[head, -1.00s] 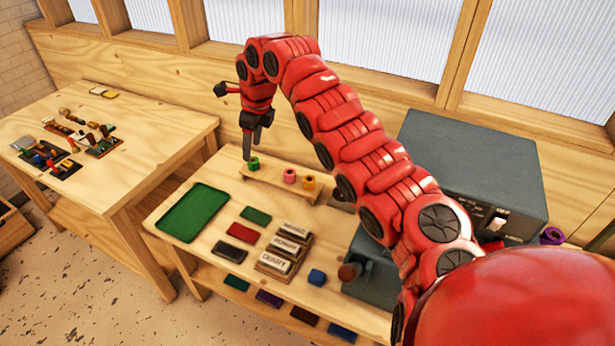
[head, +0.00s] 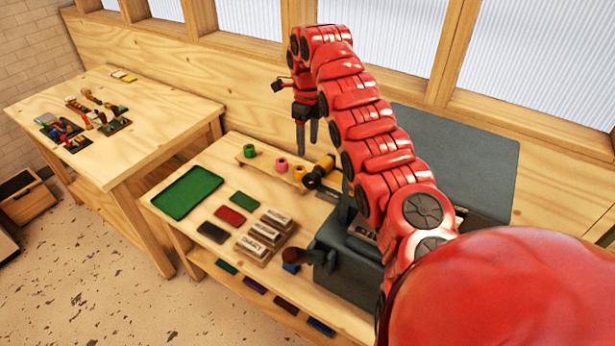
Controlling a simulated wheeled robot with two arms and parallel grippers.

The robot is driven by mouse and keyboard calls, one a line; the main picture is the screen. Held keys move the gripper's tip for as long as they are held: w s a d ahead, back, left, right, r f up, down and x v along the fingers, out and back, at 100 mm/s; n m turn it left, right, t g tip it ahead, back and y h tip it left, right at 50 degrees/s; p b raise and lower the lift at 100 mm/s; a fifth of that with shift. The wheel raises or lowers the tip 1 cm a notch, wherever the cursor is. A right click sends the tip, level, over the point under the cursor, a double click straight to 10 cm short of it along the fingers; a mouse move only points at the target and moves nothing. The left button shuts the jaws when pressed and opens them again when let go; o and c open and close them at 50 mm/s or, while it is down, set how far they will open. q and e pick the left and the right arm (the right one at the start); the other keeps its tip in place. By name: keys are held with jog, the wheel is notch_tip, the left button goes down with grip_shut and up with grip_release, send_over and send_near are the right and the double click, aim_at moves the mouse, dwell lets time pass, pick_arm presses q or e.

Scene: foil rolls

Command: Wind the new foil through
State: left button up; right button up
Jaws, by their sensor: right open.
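My right gripper (head: 307,135) is open and points down with nothing between its fingers. It hangs near the pink and orange rolls and the machine's gold roll; its exact height is hard to tell. The foil rolls stand on a wooden rack: green (head: 249,151) at left, pink (head: 281,164) in the middle, orange (head: 299,172) at right. A gold roll (head: 325,163) with black ends sits beside the grey machine (head: 345,270), which is partly hidden behind my right arm. My left gripper is out of view.
A green tray (head: 187,192), small coloured blocks and labelled stamp holders (head: 265,232) lie on the bench. A dark knobbed handle (head: 315,256) sticks out from the machine. A second table (head: 150,120) with tools stands at left.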

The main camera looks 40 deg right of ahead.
aim_at(309, 175)
jog(key=f+p, duration=0.3)
jog(key=f, duration=0.9)
jog(key=shift+s+f, duration=0.2)
jog(key=shift+d+f, duration=0.1)
jog(key=shift+f, duration=0.25)
grip_shut()
